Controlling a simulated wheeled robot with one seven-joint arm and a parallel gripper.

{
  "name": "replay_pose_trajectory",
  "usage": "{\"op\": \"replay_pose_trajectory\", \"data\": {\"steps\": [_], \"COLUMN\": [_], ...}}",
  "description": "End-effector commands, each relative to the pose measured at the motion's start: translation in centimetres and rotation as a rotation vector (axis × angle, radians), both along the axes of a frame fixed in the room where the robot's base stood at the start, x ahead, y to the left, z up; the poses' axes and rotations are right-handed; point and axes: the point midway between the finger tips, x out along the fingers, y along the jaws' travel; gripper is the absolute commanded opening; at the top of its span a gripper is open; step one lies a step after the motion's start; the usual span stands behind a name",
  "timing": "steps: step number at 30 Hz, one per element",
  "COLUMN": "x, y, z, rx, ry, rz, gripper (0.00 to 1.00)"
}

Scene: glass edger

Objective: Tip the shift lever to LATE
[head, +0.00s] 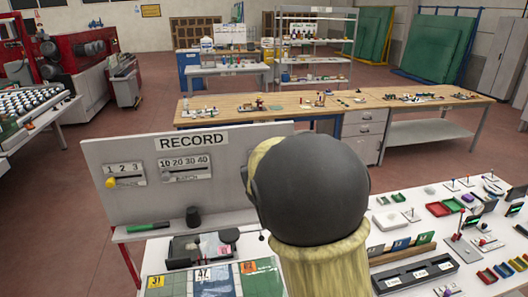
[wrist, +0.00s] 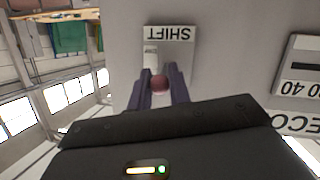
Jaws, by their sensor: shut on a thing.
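The shift lever shows in the wrist view as a dull red ball knob (wrist: 160,85) in front of a pale plate (wrist: 186,58). The plate's SHIFT label (wrist: 168,34) appears upside down there. My gripper (wrist: 161,78) has one dark finger on each side of the knob and is shut on it. The knob and fingers hide the lever's lower part, and I cannot read any LATE mark. In the head view my own arm covers the lever and gripper, at the right part of the grey RECORD board (head: 112,221).
The board also carries a 1-2-3 scale with a yellow knob (head: 111,182) and a 10-to-40 scale (head: 186,167). A white table (head: 406,200) with many small items is at right.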

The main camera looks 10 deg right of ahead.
Motion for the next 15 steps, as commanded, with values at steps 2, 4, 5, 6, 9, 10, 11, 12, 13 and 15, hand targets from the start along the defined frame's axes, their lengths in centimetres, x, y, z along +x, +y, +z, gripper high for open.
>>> {"op": "replay_pose_trajectory", "data": {"steps": [2, 4, 5, 6, 9, 10, 11, 12, 13, 15], "x": [0.09, 0.13, 0.15, 0.18, 0.24, 0.25, 0.27, 0.28, 0.29, 0.31], "y": [0.01, 0.02, 0.03, 0.03, 0.04, 0.04, 0.04, 0.04, 0.04, 0.04], "z": [0.96, 1.03, 1.04, 1.06, 1.02, 1.02, 1.02, 0.99, 0.98, 0.94], "rx": [0.0, 0.0, -0.001, -0.001, -0.001, -0.001, -0.001, 0.0, 0.0, 0.0], "ry": [0.036, 0.064, 0.076, 0.089, 0.119, 0.125, 0.131, 0.138, 0.144, 0.152], "rz": [-0.001, 0.0, 0.0, 0.001, 0.001, 0.0, 0.0, 0.001, 0.001, 0.0], "gripper": [0.0, 0.0, 0.0, 0.0, 0.0, 0.0, 0.0, 0.0, 0.0, 0.0]}}
